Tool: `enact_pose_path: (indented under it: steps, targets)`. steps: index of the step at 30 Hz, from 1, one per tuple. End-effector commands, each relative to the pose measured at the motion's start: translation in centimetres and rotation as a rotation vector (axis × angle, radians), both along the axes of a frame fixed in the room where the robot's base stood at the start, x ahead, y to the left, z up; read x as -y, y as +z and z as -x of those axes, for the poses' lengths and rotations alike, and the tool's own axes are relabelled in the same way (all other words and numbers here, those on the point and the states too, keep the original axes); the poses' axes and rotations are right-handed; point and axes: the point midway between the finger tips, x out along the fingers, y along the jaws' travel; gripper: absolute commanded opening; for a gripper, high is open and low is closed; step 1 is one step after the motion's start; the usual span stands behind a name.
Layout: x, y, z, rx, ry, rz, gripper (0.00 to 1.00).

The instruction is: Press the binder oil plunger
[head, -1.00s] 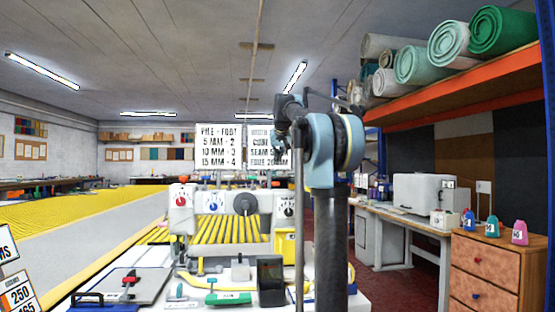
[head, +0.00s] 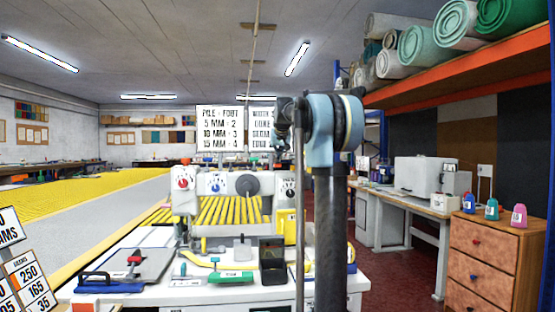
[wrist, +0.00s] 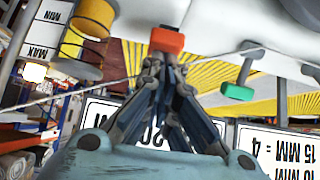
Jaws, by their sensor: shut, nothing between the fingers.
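My gripper (wrist: 166,62) shows in the wrist view with its fingers together and nothing held. Just beyond the fingertips is a red cap (wrist: 167,40) against the pale machine body; it may be the oil plunger, and I cannot tell whether the tips touch it. MIN and MAX labels (wrist: 42,32) are beside a yellow spool-like part (wrist: 92,22) at the upper left. In the head view the white binding machine (head: 213,203) stands on the bench, and my arm hides the gripper and the part of the machine behind it.
A green-handled lever (wrist: 238,90) is right of the fingertips in the wrist view. The bench (head: 130,297) also holds a red-knobbed clamp (head: 134,262), a green-based piece (head: 231,276) and a dark box (head: 272,262). Bottles stand on a drawer cabinet (head: 488,255) at right.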

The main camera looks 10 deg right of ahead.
Motion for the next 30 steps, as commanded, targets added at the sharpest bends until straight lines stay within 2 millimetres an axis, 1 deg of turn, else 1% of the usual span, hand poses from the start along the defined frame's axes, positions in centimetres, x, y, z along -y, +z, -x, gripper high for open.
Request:
enact_pose_path:
  steps: [5,12,17,22,24,26,29,30]
  targets:
    - [0.0,-0.5,0.0,0.000,0.000,0.000,0.00]
    - [0.0,-2.6,0.0,-0.003,0.000,0.000,0.00]
    - [0.0,-3.1,-0.3,-0.010,0.000,0.000,0.00]
    - [0.0,-3.5,-1.1,-0.014,0.000,0.000,0.00]
    - [0.0,-3.5,-1.4,-0.016,0.000,0.000,0.00]
    - [0.0,-3.0,-1.5,-0.015,0.000,0.000,0.00]
    - [0.0,-1.6,-1.3,-0.010,0.000,0.000,0.00]
    - [0.0,-0.8,-1.2,-0.007,0.000,0.000,0.00]
